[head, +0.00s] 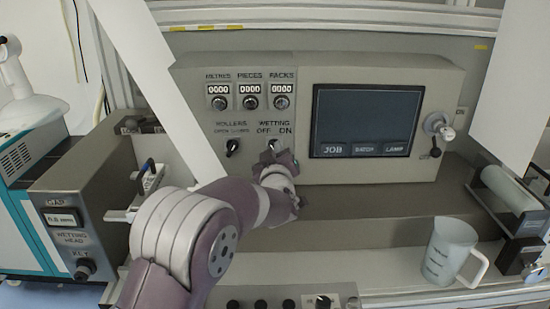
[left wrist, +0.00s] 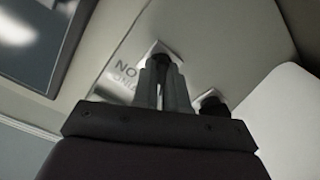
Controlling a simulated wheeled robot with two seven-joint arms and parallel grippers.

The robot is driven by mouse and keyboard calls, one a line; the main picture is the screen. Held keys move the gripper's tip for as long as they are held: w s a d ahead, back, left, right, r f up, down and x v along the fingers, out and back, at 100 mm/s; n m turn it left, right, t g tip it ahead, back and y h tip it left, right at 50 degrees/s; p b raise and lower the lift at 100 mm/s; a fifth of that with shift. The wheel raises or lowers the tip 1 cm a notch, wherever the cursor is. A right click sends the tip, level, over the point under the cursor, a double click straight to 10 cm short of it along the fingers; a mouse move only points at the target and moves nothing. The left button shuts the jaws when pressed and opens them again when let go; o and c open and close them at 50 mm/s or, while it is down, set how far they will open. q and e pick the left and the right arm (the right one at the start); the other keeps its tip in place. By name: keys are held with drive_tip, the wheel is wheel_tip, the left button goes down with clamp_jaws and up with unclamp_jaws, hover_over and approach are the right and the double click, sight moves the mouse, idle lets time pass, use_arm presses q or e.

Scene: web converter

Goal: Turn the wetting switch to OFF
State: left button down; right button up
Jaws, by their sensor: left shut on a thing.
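The wetting switch (head: 273,145) is on the grey control panel, under the WETTING label with OFF to its left and ON to its right. My left gripper (head: 277,158) is at the switch, its arm coming up from the lower left. In the left wrist view the two fingers (left wrist: 162,80) are shut on the switch's knob, in front of its pale plate (left wrist: 172,50). The ON label shows upside down beside it. The fingers hide most of the knob, so I cannot tell which way it points. My right gripper is not in view.
The rollers switch (head: 232,146) is close on the left and also shows in the left wrist view (left wrist: 210,101). A dark screen (head: 366,115) is just right. A measuring jug (head: 452,250) stands on the ledge at the lower right.

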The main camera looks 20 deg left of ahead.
use_arm(q)
drive_tip(key=shift+r, duration=0.15)
idle(0.3)
drive_tip(key=c, duration=1.2)
unclamp_jaws()
drive_tip(key=shift+o, duration=0.2)
drive_tip(key=b+v, duration=0.1)
drive_tip(key=v, duration=1.1)
drive_tip(key=shift+s+b, duration=0.3)
drive_tip(key=shift+s, duration=0.1)
drive_tip(key=shift+d, duration=0.1)
